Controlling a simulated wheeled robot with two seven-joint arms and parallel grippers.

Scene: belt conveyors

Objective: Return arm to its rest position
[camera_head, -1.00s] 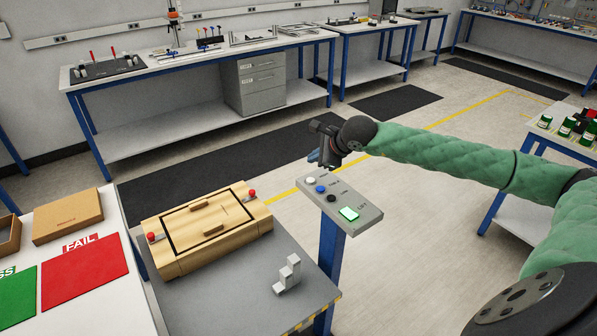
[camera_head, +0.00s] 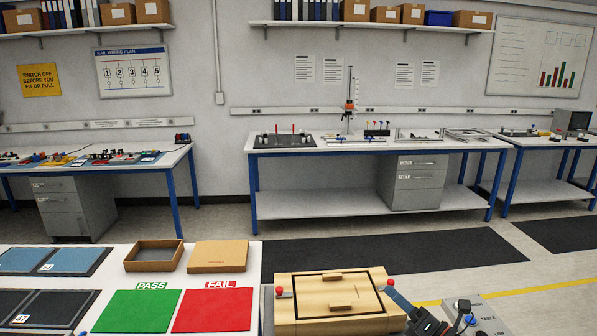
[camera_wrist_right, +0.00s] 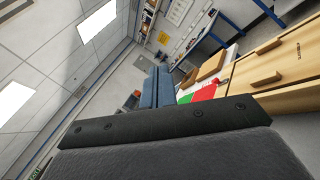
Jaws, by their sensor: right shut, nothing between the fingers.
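My right gripper (camera_head: 393,290) is low at the right of the head view, beside the right edge of the wooden box fixture (camera_head: 300,322). It is shut and empty. Its dark body runs to the bottom edge, and most of the arm is out of frame. In the right wrist view, a dark bar (camera_wrist_right: 165,120) of my own gripper or wrist fills the lower part. The wooden box (camera_wrist_right: 262,72) shows to its upper right there. My left gripper is not in view.
A white table has a green PASS mat (camera_head: 137,311), a red FAIL mat (camera_head: 213,311) and an open cardboard box (camera_head: 154,256).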

